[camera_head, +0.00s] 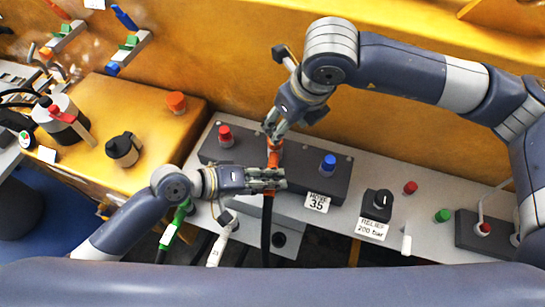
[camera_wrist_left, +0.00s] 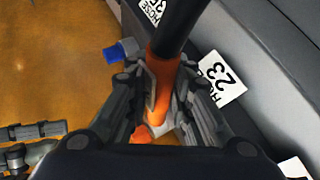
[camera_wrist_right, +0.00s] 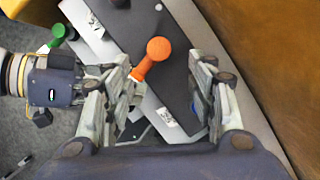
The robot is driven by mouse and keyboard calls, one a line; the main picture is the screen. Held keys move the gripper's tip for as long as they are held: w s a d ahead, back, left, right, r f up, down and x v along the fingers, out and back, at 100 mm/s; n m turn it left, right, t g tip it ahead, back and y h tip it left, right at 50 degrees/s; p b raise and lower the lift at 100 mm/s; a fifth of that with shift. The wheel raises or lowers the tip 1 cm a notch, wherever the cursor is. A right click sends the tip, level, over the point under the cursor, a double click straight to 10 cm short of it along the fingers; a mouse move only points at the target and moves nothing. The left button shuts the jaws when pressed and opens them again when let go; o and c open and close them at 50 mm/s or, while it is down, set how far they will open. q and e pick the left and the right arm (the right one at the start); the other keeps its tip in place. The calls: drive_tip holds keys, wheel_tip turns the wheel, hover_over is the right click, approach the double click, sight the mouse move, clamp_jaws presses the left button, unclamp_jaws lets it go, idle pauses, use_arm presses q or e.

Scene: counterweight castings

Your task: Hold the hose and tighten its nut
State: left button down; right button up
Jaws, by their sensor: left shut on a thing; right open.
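The hose shows as a black tube (camera_head: 267,225) with an orange end fitting (camera_wrist_left: 161,75). My left gripper (camera_head: 272,180) is shut on this orange end, and the black tube runs down from it in the head view. In the left wrist view the fingers flank the orange part. An orange nut or port piece (camera_head: 274,156) shows just above the left fingers, at the dark block (camera_head: 315,178). My right gripper (camera_head: 274,128) is open above it. In the right wrist view an orange round top (camera_wrist_right: 158,48) lies between the spread fingers, apart from them. The exact nut-to-port contact is hidden.
A red port (camera_head: 225,135) and a blue port (camera_head: 328,165) flank the orange one closely. A black relief knob (camera_head: 378,204) stands to the right. Green (camera_head: 175,222) and white (camera_head: 225,240) hose ends hang below left. The yellow wall (camera_head: 420,135) rises behind.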

drive_tip(key=w+a+r+n+g+h, duration=0.2)
drive_tip(key=w+r+n+g, duration=0.1)
drive_tip(key=n, duration=1.7)
wheel_tip(320, 180, down, 12)
drive_tip(key=shift+w+a, duration=0.1)
drive_tip(key=shift+a, duration=0.05)
drive_tip(key=shift+c, duration=0.6)
drive_tip(key=c, duration=1)
